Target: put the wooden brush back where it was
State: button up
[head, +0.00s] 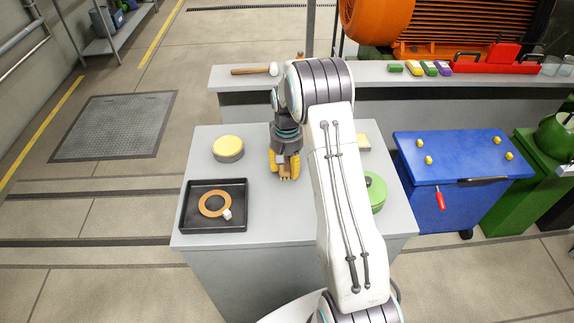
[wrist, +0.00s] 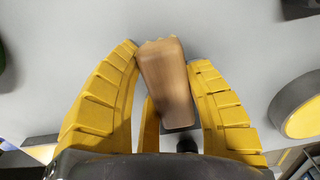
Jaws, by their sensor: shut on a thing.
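The wooden brush (wrist: 165,80) is a brown wooden block, held between the yellow fingers of my gripper (wrist: 168,95) in the wrist view. In the head view my gripper (head: 284,165) points down over the grey table (head: 285,225), with the brush (head: 286,172) showing between its fingers. The brush sits at a slight tilt in the wrist view. I cannot tell whether it touches the tabletop. My arm hides part of the table to the right of the gripper.
A round tin with a yellow lid (head: 228,143) and a black tray (head: 242,215) holding an orange ring (head: 203,207) stand to the left. A green round container (head: 376,188) and a pale block (head: 363,141) are right, partly behind my arm. The table's front middle is clear.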

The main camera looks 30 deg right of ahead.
jog(key=shift+f, duration=0.15)
jog(key=o, duration=1.1)
notch_tip(320, 180, up, 12)
jog(key=b, duration=0.3)
jog(key=s+a+r+n+t, duration=0.1)
jog(key=s+a+r, duration=0.3)
jog(key=s, duration=0.3)
jog(key=s+a+r+n+t, duration=0.1)
jog(key=s+a+r, duration=0.25)
jog(key=s, duration=0.25)
jog(key=s+a+n, duration=0.1)
jog(key=s, duration=0.4)
jog(key=s+a+f+t, duration=0.1)
jog(key=s, duration=0.4)
jog(key=s+a+f+n, duration=0.1)
jog(key=s, duration=0.4)
jog(key=shift+s+a+f+n, duration=0.25)
jog(key=shift+a+n, duration=0.05)
jog(key=shift+a, duration=0.1)
